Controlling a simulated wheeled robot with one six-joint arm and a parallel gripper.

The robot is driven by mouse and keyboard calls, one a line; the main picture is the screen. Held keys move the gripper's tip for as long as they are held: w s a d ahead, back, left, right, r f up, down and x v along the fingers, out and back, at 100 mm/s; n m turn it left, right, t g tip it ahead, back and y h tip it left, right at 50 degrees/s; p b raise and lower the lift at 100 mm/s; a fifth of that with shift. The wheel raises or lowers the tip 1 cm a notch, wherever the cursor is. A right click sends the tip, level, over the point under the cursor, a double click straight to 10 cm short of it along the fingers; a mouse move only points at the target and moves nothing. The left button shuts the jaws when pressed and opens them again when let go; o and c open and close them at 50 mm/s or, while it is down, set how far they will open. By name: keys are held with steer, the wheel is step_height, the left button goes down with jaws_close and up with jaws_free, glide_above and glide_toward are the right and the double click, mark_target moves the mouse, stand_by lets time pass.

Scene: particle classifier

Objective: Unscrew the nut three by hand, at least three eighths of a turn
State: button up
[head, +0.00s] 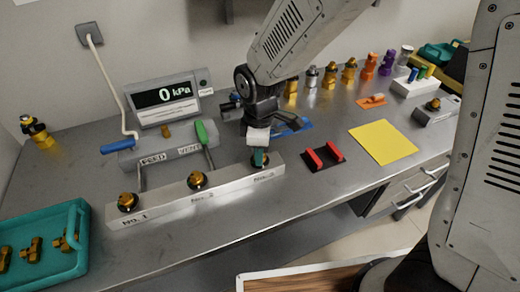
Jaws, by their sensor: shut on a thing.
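A long grey manifold bar (160,207) lies near the bench's front edge, with brass nuts on it in a row. The left nut (128,201) is by the label "No. 1", and the middle nut (196,180) is by the second label. Nut three (265,159) is at the bar's right end, partly hidden by my fingers. My gripper (258,156) comes down from above and is shut on nut three. How far the nut is turned cannot be told.
A gauge (162,96) reading 0 kPa stands behind a valve block with a blue handle (118,145) and a green handle (201,132). A teal tray (83,240) is at left. A black-and-red holder (323,156) and yellow sheet (383,142) lie right.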

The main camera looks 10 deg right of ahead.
steer(key=shift+s+f+n, duration=0.1)
steer(key=shift+n, duration=0.5)
steer(key=o, duration=1)
step_height(320, 180, up, 8)
stand_by(0.4)
